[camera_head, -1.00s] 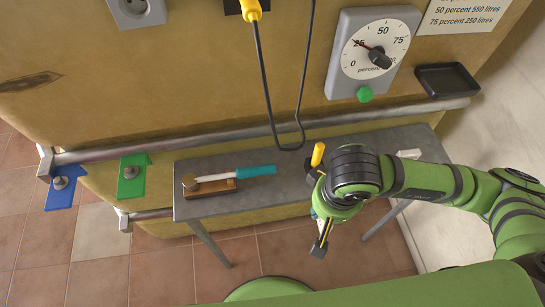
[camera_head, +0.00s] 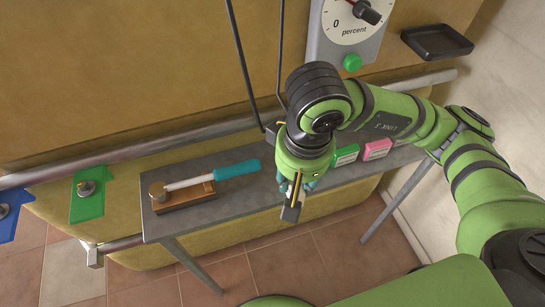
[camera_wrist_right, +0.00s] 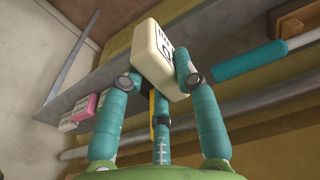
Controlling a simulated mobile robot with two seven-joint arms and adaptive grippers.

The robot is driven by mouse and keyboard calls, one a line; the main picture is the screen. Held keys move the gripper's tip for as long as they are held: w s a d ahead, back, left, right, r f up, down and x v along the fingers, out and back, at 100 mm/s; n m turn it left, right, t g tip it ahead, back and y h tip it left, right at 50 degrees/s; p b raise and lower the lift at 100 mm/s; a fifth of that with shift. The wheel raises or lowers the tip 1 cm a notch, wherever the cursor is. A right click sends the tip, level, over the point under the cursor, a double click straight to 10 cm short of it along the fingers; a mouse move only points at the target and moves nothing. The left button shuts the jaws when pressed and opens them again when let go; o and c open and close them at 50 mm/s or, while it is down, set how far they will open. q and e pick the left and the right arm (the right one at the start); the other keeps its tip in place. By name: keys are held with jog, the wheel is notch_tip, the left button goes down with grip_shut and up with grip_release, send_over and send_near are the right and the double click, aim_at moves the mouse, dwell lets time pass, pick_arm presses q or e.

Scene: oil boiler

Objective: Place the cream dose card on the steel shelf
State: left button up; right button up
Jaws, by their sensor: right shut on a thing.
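The cream dose card (camera_wrist_right: 160,58) shows in the right wrist view as a thick cream block with dark print, tilted. My right gripper (camera_wrist_right: 157,76) is shut on it, with teal fingers at either side. In the head view my right gripper (camera_head: 298,184) is at the front edge of the steel shelf (camera_head: 225,213), and the card is hidden there. My left gripper is not in view.
A wooden block (camera_head: 183,196) with a teal-handled tool (camera_head: 237,169) lies on the shelf's left part. A green box (camera_head: 345,154) and a pink box (camera_head: 377,149) stand right of my gripper. A dark cable (camera_head: 243,70) hangs behind. Bare shelf shows between tool and gripper.

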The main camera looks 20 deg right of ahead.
jog(key=w+p, duration=0.1)
jog(key=w, duration=0.3)
jog(key=w+f+p, duration=0.1)
jog(key=w, duration=0.3)
jog(key=w+f+p, duration=0.1)
jog(key=w+p, duration=0.1)
jog(key=w, duration=0.3)
jog(key=shift+a+f, duration=0.2)
jog(key=shift+f, duration=0.05)
notch_tip(320, 180, down, 3)
jog(key=shift+r+p, duration=0.1)
jog(key=shift+p, duration=0.45)
jog(key=shift+w+f+p, duration=0.2)
jog(key=shift+f+p, duration=0.25)
jog(key=shift+f, duration=0.3)
jog(key=shift+f+b, duration=0.15)
jog(key=shift+b, duration=0.15)
jog(key=o, duration=0.9)
jog(key=shift+o, duration=0.2)
